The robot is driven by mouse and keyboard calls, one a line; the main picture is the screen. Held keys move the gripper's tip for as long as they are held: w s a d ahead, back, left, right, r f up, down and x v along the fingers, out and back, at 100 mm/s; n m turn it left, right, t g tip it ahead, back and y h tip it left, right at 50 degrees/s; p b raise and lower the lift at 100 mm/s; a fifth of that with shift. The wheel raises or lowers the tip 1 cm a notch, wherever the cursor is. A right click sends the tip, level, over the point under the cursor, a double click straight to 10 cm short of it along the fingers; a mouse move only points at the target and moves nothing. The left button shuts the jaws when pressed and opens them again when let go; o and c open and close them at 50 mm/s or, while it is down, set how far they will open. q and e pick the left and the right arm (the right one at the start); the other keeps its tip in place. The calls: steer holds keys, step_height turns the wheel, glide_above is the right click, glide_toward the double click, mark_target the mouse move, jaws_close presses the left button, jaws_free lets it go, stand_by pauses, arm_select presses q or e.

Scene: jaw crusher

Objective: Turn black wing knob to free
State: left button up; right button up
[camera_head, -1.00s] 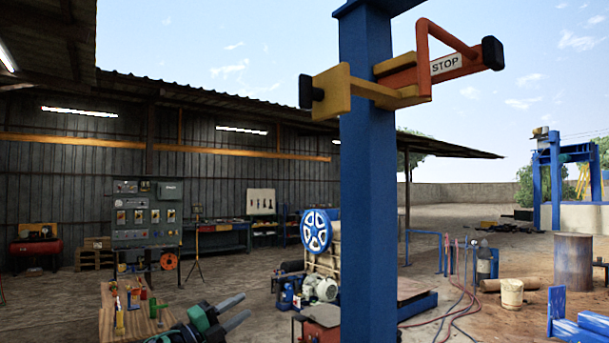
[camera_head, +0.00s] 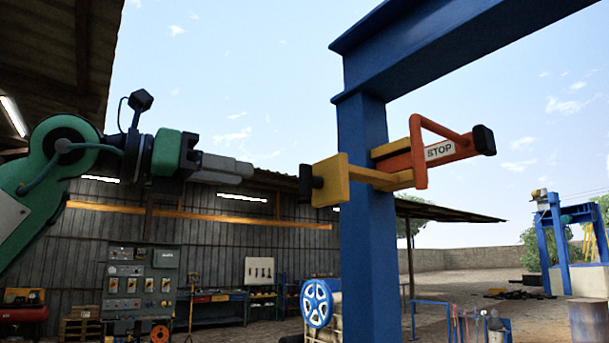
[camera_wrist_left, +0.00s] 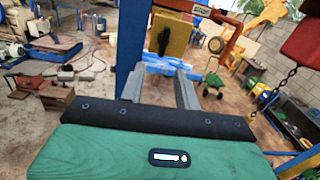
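The black wing knob (camera_head: 305,181) sticks out of the left side of a yellow plate (camera_head: 330,180) on a blue post (camera_head: 371,245). The plate carries an orange arm marked STOP (camera_head: 430,154). In the left wrist view the knob (camera_wrist_left: 164,40) stands nearly upright on the plate's face, beyond the fingers. My left gripper (camera_head: 250,169) points right at about the knob's height, with a clear gap before it. Its two fingers show spread apart and empty in the left wrist view (camera_wrist_left: 160,82). My right gripper is not in view.
A blue beam (camera_head: 450,45) runs overhead from the post. A blue spoked wheel (camera_head: 317,303) and a control panel (camera_head: 140,290) stand lower, further back. The air between my left gripper and the knob is clear.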

mark_target(299, 176)
arm_select(q)
steer(key=shift+t, duration=0.3)
steer(key=p+x, duration=0.2)
steer(key=x, duration=0.1)
steer(key=p+x, duration=0.2)
steer(key=x, duration=0.2)
steer(key=r+p+x, duration=0.1)
steer(key=p+x, duration=0.1)
steer(key=x, duration=0.2)
steer(key=shift+s+d+p, duration=0.2)
steer(key=shift+d+p, duration=0.15)
steer(key=shift+d, duration=0.1)
steer(key=shift+w+d+f, duration=0.1)
steer(key=shift+w+d, duration=0.25)
steer(key=shift+d, duration=0.2)
steer(key=shift+c, duration=0.4)
jaws_close()
